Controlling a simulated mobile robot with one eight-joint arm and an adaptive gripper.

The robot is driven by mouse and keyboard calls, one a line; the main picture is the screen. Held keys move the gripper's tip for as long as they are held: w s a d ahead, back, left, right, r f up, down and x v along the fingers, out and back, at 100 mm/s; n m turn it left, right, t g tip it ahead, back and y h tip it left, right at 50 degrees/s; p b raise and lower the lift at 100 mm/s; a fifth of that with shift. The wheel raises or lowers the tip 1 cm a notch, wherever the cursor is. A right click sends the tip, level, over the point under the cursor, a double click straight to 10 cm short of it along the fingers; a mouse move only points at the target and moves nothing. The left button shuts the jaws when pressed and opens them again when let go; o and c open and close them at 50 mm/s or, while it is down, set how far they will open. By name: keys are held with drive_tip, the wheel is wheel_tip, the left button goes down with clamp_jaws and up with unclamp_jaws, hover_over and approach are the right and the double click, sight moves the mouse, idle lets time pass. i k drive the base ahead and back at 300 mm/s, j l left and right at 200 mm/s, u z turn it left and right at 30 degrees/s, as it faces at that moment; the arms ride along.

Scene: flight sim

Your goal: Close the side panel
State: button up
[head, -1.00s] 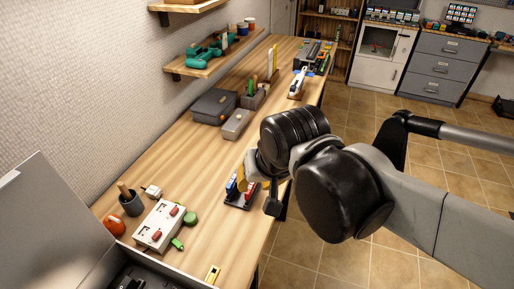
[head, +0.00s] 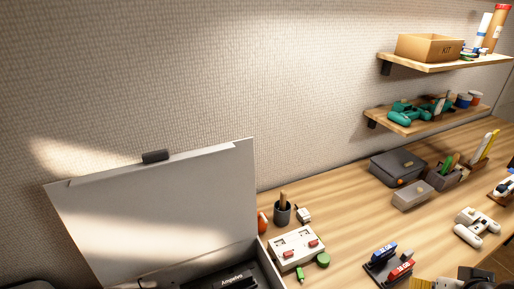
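A large pale grey panel (head: 165,205) stands raised and tilted back against the wall at lower left, like an open lid. A small black catch (head: 155,156) sits on its top edge. Below it is a grey case (head: 268,270) with a dark interior, cut off by the bottom of the picture. I cannot tell for sure whether this panel is the side panel. Only a dark bit of what looks like my gripper (head: 474,276) shows at the bottom right edge, well apart from the panel. Its fingers are not clear.
Right of the case, a white box with red switches (head: 296,247), a pencil cup (head: 282,213) and a stand with blue and red parts (head: 388,264) are on the wooden bench (head: 345,220). Shelves (head: 425,122) hang at upper right. The space before the panel looks clear.

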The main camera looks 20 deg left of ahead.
sight(162, 210)
drive_tip(key=u, duration=1.9)
